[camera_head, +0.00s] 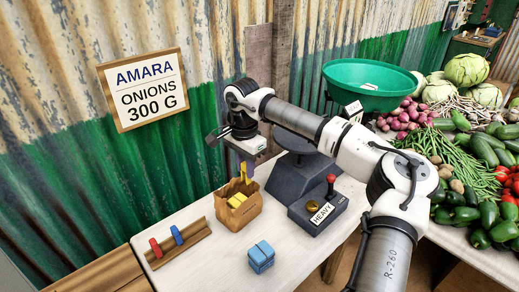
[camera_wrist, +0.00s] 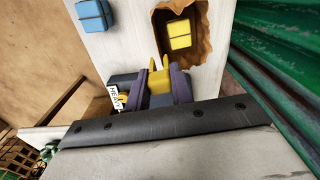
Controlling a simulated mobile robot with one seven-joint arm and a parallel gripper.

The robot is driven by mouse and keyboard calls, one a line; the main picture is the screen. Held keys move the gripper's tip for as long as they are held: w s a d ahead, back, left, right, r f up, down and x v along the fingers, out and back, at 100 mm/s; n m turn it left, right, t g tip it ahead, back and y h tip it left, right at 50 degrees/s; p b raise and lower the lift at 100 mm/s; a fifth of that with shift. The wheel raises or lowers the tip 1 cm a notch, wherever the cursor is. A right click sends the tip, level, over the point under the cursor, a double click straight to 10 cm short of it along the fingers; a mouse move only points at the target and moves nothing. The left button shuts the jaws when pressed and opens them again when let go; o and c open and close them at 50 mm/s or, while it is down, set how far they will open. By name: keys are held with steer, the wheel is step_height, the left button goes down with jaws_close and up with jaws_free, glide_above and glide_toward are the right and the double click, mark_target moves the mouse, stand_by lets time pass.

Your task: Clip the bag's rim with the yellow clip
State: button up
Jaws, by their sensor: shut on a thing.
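My gripper (camera_head: 246,166) is above the bag's back rim, pointing down. It is shut on the yellow clip (camera_head: 243,172). In the wrist view the clip (camera_wrist: 159,83) sits between the purple jaws (camera_wrist: 162,88), its two prongs pointing toward the bag. The bag's torn-looking rim (camera_wrist: 207,38) is close to the prongs, with a yellow block (camera_wrist: 179,35) inside. I cannot tell whether the prongs touch or straddle the rim.
A wooden rack (camera_head: 182,243) holds a red clip (camera_head: 156,247) and a blue clip (camera_head: 177,235). A blue block bundle (camera_head: 261,257) lies in front. The scale with a green bowl (camera_head: 350,98) and a box labelled HEAVY (camera_head: 335,212) stand right. The corrugated wall is close behind.

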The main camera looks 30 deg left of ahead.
mark_target(249, 197)
steer(key=shift+d+f, duration=0.15)
steer(key=shift+d, duration=0.1)
steer(key=shift+f+b, duration=2.9)
steer(key=shift+f, duration=1.7)
steer(key=o, duration=1)
steer(key=shift+r, duration=0.1)
step_height(249, 197, up, 14)
steer(key=shift+f+b, duration=0.15)
steer(key=shift+b, duration=0.6)
